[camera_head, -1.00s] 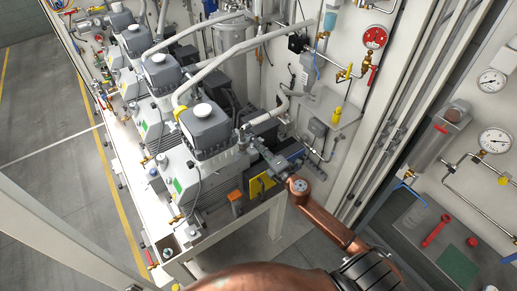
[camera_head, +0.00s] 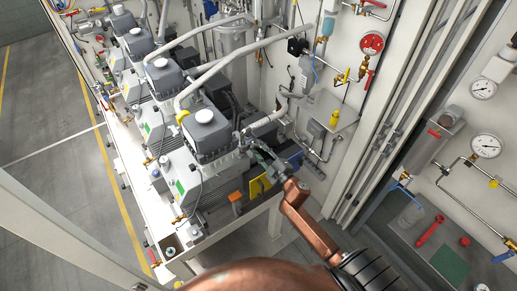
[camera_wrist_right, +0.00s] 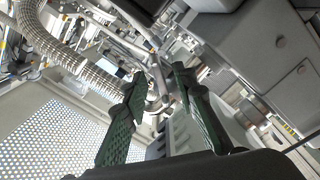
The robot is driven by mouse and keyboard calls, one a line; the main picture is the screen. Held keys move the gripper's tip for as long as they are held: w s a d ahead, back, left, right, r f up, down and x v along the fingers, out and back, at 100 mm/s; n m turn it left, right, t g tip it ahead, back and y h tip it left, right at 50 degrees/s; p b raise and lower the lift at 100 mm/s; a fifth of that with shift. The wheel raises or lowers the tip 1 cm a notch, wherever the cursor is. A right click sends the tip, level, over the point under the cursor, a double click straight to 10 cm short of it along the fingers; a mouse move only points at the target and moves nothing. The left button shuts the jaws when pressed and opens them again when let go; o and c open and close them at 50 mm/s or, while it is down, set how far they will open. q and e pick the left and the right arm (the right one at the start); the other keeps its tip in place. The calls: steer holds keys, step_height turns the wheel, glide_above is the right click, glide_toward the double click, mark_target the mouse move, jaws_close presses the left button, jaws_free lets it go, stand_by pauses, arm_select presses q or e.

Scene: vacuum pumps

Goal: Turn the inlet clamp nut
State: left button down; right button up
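The nearest pump (camera_head: 207,133), grey with a white cap on top, stands at the front end of the bench. Its inlet fitting (camera_head: 240,140) joins a pale hose (camera_head: 268,121) at the pump's right side. The clamp nut is too small to make out for certain in the head view. My right gripper (camera_head: 255,150) reaches in from the lower right, fingertips close beside that fitting. In the wrist view its green ridged fingers (camera_wrist_right: 159,76) are apart, with grey metal fitting parts (camera_wrist_right: 157,95) showing between them. I cannot tell whether they touch. My left gripper is out of view.
More pumps (camera_head: 162,77) stand in a row behind. A ribbed metal hose (camera_wrist_right: 62,52) and perforated panel (camera_wrist_right: 45,135) lie left in the wrist view. The wall panel carries a red gauge (camera_head: 372,43) and piping. A tool tray holds a red tool (camera_head: 431,230).

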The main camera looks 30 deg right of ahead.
steer(key=shift+s, duration=0.1)
steer(key=shift+s+p, duration=0.3)
steer(key=shift+s, duration=0.6)
steer(key=s+p, duration=0.1)
steer(key=s, duration=0.5)
steer(key=shift+d, duration=0.25)
steer(key=shift+w+a+m+b, duration=0.1)
steer(key=shift+w+m+b, duration=0.3)
steer(key=shift+m+b, duration=0.25)
